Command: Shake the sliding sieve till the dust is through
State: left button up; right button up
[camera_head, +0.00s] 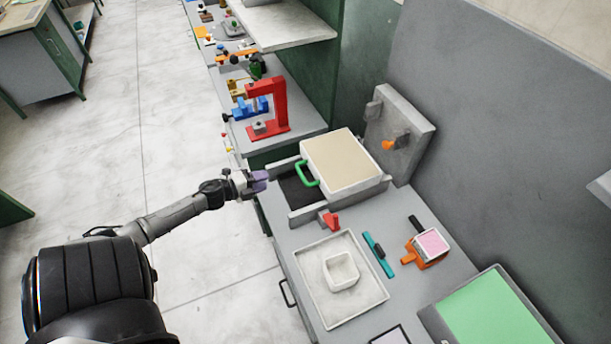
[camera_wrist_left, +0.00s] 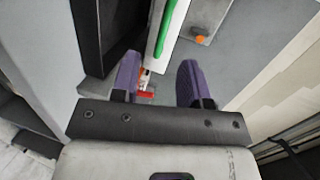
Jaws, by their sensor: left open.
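The sliding sieve (camera_head: 341,162) is a white box with a beige top. It sits on a base between grey rails, with a dark surface bared at its left end. Its green handle (camera_head: 303,172) sticks out on the left side. My left gripper (camera_head: 260,181), with purple fingers, is open and empty, left of the handle and apart from it. In the left wrist view the open fingers (camera_wrist_left: 160,82) show with the green handle (camera_wrist_left: 166,28) beyond them. I cannot make out any dust on the sieve. My right gripper is not in view.
A grey upright plate with an orange knob (camera_head: 389,145) stands behind the sieve. In front are a red piece (camera_head: 331,221), a white tray (camera_head: 314,293) with a small bowl (camera_head: 341,273), a teal tool (camera_head: 378,254) and an orange holder (camera_head: 411,257). A red press (camera_head: 279,108) stands further back.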

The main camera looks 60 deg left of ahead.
aim_at(301, 174)
pick_arm(q)
jog(key=shift+m+h, duration=0.8)
jog(key=shift+h, duration=0.1)
jog(key=x, duration=0.4)
jog(key=d+x, duration=0.1)
jog(key=x, duration=0.4)
jog(key=r+x, duration=0.1)
jog(key=x, duration=0.4)
jog(key=shift+d, duration=0.35)
grip_shut()
